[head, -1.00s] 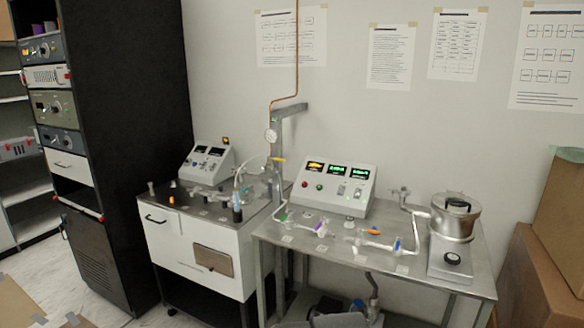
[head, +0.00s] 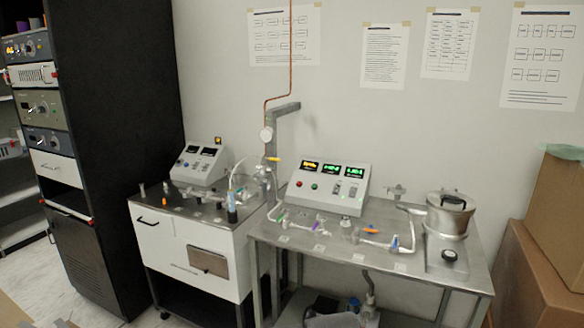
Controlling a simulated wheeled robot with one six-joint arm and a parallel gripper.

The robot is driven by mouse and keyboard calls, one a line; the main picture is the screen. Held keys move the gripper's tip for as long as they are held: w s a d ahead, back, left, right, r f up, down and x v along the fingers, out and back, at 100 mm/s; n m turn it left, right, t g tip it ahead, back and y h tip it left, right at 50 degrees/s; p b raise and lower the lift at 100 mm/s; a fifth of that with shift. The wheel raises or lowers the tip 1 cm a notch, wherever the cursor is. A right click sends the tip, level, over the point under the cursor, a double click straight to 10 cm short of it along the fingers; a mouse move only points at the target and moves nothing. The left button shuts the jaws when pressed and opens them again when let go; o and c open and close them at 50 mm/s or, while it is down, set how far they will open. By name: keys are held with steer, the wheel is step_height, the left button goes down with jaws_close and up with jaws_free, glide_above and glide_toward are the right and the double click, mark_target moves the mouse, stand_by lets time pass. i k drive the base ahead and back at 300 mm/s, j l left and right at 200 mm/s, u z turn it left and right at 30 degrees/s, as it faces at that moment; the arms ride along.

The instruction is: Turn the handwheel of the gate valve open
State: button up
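A steel bench (head: 320,258) carries a thin run of metal pipe with small coloured handles: green (head: 280,219), purple (head: 316,225), orange (head: 370,230) and blue (head: 394,241). A small metal fitting with a wheel-like top (head: 396,190) stands on the pipe near the steel pot at the right. I cannot tell for certain which part is the gate valve's handwheel, or how far it is turned. My gripper is not in the head view, and nothing is seen touching the pipework.
A control box with lit displays (head: 327,188) stands behind the pipe. A steel pot (head: 449,213) is at the bench's right end. A white cabinet (head: 157,238) and black rack (head: 115,150) stand left. Cardboard boxes (head: 540,275) flank the right. Some floor shows at lower left.

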mark_target(448, 256)
steer(key=z, duration=1.3)
